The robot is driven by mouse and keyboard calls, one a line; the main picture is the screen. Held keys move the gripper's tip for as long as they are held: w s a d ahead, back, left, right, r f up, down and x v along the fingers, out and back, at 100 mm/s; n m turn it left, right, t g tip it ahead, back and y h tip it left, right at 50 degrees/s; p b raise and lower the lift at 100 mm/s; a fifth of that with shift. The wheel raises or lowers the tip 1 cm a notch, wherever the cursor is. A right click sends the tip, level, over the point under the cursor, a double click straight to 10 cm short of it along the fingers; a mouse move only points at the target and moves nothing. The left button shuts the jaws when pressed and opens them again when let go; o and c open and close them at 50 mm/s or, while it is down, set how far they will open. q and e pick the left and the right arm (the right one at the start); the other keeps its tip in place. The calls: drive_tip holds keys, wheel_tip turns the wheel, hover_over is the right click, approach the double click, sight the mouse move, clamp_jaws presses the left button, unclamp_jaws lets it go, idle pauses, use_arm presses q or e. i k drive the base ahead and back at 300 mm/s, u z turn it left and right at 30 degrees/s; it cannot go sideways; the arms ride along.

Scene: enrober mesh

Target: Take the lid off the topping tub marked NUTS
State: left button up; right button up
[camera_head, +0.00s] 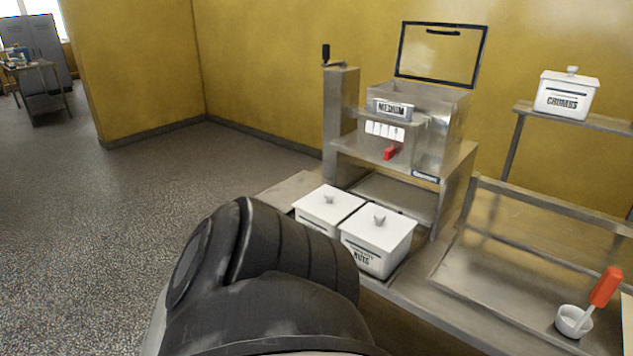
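The NUTS tub (376,258) is a white square tub on the metal bench, with its label partly hidden by my dark arm. Its white lid (393,226) with a small grey knob sits on top, closed. A second white lidded tub (327,206) stands beside it to the left, its label mostly hidden behind my arm. A dark, bulky part of my own arm fills the lower middle in front of the tubs. Neither gripper's fingers show in this view.
A steel machine (415,125) marked MEDIUM, with a red lever (390,152), stands behind the tubs. A CRUMBS tub (565,96) sits on a raised shelf (590,120) at right. A small white bowl (572,321) with a red-handled tool (605,288) is at front right. Open floor lies left.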

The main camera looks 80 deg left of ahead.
sight(382, 228)
drive_tip(key=u, duration=2.4)
